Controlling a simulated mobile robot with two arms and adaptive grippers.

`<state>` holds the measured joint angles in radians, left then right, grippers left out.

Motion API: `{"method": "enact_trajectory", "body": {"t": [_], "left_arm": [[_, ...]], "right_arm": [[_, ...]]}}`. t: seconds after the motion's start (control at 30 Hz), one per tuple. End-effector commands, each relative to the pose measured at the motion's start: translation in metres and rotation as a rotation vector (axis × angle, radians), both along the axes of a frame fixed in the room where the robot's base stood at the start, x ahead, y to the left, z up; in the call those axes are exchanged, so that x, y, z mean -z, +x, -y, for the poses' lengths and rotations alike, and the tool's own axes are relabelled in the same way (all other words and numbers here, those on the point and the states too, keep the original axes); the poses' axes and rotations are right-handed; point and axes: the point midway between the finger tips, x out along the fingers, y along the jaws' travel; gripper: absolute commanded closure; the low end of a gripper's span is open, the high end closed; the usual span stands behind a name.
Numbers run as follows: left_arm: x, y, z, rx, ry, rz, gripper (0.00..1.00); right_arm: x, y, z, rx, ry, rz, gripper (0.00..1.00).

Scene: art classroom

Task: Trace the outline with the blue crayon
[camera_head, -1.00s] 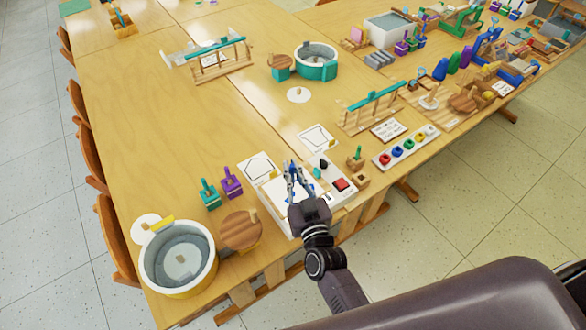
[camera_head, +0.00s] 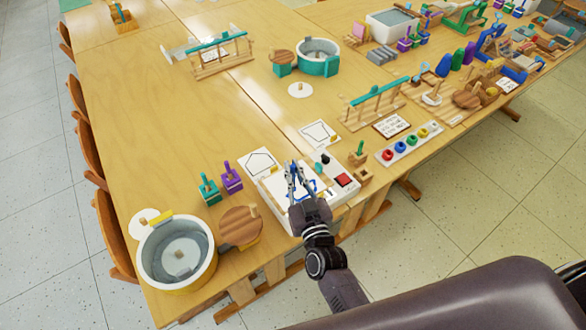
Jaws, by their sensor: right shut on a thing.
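My right gripper (camera_head: 300,182) is over the white board (camera_head: 272,204) near the front edge of the table. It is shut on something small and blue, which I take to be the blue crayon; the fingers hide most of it. A sheet with a dark outline (camera_head: 260,164) lies at the back left of the board. A second outlined sheet (camera_head: 319,134) lies farther back to the right. I cannot tell whether the crayon tip touches the board, and no fresh line is clear. My left gripper is not in view.
Teal (camera_head: 209,187) and purple (camera_head: 232,179) handled blocks stand to the left, with a round wooden lid (camera_head: 240,226) and a grey tub (camera_head: 177,255). The table's middle left is clear.

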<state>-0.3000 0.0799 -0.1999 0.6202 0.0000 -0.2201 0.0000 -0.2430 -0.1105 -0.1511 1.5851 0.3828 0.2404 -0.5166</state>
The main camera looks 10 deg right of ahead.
Motion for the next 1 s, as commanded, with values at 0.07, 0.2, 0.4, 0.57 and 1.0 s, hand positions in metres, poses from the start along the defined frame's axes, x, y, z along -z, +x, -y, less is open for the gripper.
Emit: {"method": "enact_trajectory", "body": {"t": [0.07,0.2,0.4,0.57,1.0], "left_arm": [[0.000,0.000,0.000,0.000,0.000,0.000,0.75],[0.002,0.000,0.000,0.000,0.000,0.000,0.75],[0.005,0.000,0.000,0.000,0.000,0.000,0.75],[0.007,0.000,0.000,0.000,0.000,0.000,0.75],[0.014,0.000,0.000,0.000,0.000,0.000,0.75]], "right_arm": [[0.000,0.000,0.000,0.000,0.000,0.000,1.00],[0.002,0.000,0.000,0.000,0.000,0.000,1.00],[0.006,0.000,0.000,0.000,0.000,0.000,1.00],[0.009,0.000,0.000,0.000,0.000,0.000,1.00],[0.018,0.000,0.000,0.000,0.001,0.001,1.00]]}}
